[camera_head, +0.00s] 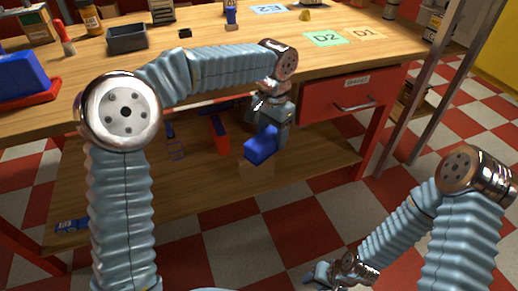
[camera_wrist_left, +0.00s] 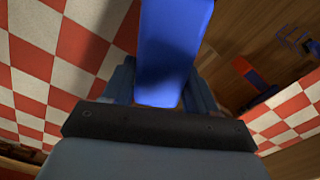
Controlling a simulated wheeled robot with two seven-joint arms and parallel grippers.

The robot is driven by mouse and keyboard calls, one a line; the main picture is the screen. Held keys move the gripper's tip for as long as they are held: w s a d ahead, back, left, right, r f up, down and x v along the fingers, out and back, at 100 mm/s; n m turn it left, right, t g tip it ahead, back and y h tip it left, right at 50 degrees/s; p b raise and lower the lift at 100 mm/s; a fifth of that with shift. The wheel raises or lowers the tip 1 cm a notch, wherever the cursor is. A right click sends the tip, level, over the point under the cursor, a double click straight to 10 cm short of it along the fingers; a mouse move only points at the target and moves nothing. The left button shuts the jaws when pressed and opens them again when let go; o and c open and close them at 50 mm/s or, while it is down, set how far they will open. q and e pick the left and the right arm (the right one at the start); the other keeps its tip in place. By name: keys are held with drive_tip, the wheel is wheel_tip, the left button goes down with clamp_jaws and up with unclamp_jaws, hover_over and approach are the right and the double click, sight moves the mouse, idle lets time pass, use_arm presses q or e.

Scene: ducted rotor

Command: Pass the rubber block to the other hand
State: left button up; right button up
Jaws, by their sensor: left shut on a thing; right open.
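A blue block (camera_head: 262,146), which I take to be the rubber block, is held in my left gripper (camera_head: 274,132) in front of the workbench, below the tabletop edge. In the left wrist view the blue block (camera_wrist_left: 172,48) sits between the two fingers and sticks out past them. My left gripper is shut on it. My right gripper (camera_head: 322,275) is low at the bottom of the head view, over the checkered floor, well apart from the block. It is empty; its fingers are small and partly cut off by the frame edge.
The wooden workbench (camera_head: 340,67) holds a grey bin (camera_head: 127,38), a blue and red object (camera_head: 27,78) and labelled mats (camera_head: 326,38). A red drawer (camera_head: 345,92) is under the top. The lower shelf (camera_head: 310,150) carries a red item (camera_head: 219,133). Open floor lies in front.

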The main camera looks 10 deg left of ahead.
sight(263, 160)
use_arm(q)
drive_tip(key=shift+d, duration=0.2)
drive_tip(key=d+f+m, duration=0.4)
drive_tip(key=f+m, duration=0.3)
drive_tip(key=f, duration=0.3)
drive_tip(key=s+n, duration=0.6)
drive_tip(key=n, duration=0.6)
drive_tip(key=w+f+m, duration=0.5)
drive_tip(key=w+m, duration=0.1)
drive_tip(key=m, duration=0.3)
drive_tip(key=s+a+r+n, duration=0.2)
drive_tip(key=r, duration=0.1)
drive_tip(key=s+a+r+n, duration=0.1)
drive_tip(key=r+n, duration=0.1)
drive_tip(key=r, duration=0.1)
drive_tip(key=s+a+r+n, duration=0.2)
drive_tip(key=r+n, duration=0.1)
drive_tip(key=shift+s+a+r, duration=0.3)
drive_tip(key=shift+s+r, duration=0.05)
drive_tip(key=shift+r, duration=0.25)
drive_tip(key=w+d+n, duration=0.5)
drive_tip(key=w+d, duration=0.3)
drive_tip(key=s+a+f+m, duration=0.1)
drive_tip(key=a+f+m, duration=0.1)
drive_tip(key=f+m, duration=0.3)
drive_tip(key=s+a+f+m, duration=0.2)
drive_tip(key=f+m, duration=0.3)
drive_tip(key=m, duration=0.7)
